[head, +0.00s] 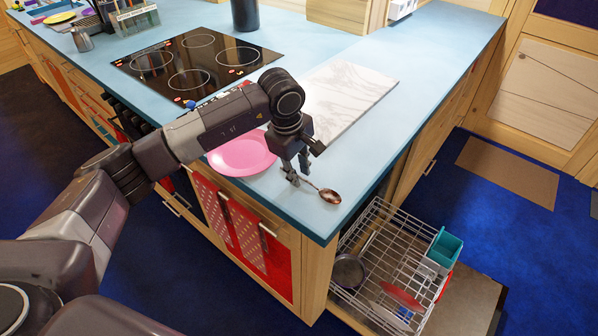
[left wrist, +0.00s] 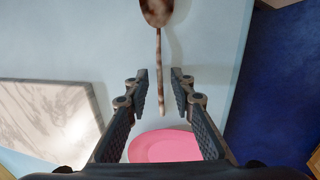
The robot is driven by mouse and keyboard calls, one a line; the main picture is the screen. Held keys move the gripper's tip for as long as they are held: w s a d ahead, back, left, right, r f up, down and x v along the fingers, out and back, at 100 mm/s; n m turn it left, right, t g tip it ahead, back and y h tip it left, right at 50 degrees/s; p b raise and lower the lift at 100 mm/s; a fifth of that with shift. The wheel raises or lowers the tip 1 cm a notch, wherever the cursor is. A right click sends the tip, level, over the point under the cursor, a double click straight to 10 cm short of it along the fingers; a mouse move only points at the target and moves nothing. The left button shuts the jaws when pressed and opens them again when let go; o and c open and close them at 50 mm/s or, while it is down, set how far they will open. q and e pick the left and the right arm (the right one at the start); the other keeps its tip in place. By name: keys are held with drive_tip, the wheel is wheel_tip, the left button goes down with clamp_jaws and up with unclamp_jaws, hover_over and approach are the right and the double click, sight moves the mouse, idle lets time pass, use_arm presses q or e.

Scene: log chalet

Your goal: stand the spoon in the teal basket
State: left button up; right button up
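A brown spoon lies on the light blue counter near its front corner. Its bowl (head: 330,196) points right in the head view, and its handle runs left to my left gripper (head: 293,177). In the left wrist view the spoon (left wrist: 159,60) has its bowl at the top, and its handle end lies between the fingertips of my left gripper (left wrist: 160,88). The fingers are open, with a gap on both sides of the handle. The teal basket (head: 445,248) hangs at the right side of the pulled-out dishwasher rack. My right gripper is not in view.
The wire rack (head: 385,262) holds a dark pan (head: 349,271) and a red item (head: 401,296). A pink plate (head: 241,154) and a marble board (head: 345,97) lie near the gripper on the counter (head: 395,140). A black cooktop (head: 196,62) is further back.

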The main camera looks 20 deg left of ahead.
use_arm(q)
drive_tip(key=shift+r, duration=0.25)
drive_tip(key=b+v, duration=0.2)
drive_tip(key=v, duration=0.9)
drive_tip(key=shift+r, duration=0.35)
drive_tip(key=shift+s, duration=0.1)
